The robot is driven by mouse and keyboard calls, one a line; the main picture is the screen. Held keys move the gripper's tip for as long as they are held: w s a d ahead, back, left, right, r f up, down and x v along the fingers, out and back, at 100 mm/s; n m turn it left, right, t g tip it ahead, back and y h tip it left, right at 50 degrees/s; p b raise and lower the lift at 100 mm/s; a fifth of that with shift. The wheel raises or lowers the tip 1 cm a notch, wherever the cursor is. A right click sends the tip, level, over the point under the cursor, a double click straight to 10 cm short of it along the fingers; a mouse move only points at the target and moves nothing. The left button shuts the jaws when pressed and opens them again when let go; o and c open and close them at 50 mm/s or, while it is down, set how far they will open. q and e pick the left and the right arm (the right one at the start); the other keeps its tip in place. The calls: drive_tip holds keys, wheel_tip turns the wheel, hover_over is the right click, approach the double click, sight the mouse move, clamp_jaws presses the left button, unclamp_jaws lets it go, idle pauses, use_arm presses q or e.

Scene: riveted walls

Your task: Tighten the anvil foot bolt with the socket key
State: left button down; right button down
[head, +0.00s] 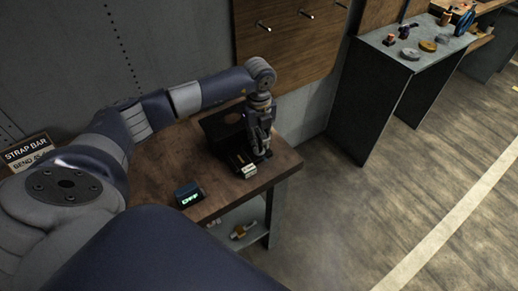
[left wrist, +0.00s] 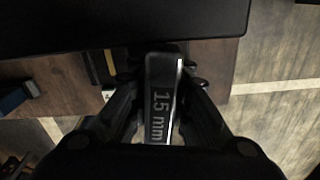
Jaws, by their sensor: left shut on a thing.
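My left gripper (head: 261,150) points down over the right part of the wooden bench, close beside a black block (head: 222,128) that looks like the anvil. In the left wrist view, my left gripper (left wrist: 160,78) is shut on a dark bar marked "15 mm" (left wrist: 160,105), which looks like the socket key. The block's dark edge (left wrist: 120,22) spans the top of that view, just beyond the fingertips. The foot bolt is not discernible, and I cannot tell whether the key sits on it. My right gripper is not in view.
The wooden bench (head: 158,163) also carries a small box reading "OFF" (head: 188,194) and a pale label block (head: 249,171). A lower shelf (head: 232,221) holds small parts. A grey table (head: 395,52) with several items stands at the back right. The floor (head: 400,165) between is clear.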

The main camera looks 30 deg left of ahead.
use_arm(q)
drive_tip(key=shift+s+f+m+b, duration=0.1)
drive_tip(key=shift+m+b, duration=0.25)
drive_tip(key=shift+m, duration=0.95)
drive_tip(key=shift+m+b, duration=0.5)
drive_tip(key=shift+m, duration=0.5)
drive_tip(key=shift+m+b, duration=0.35)
drive_tip(key=shift+m, duration=1.05)
drive_tip(key=shift+m+b, duration=0.6)
drive_tip(key=shift+m, duration=0.3)
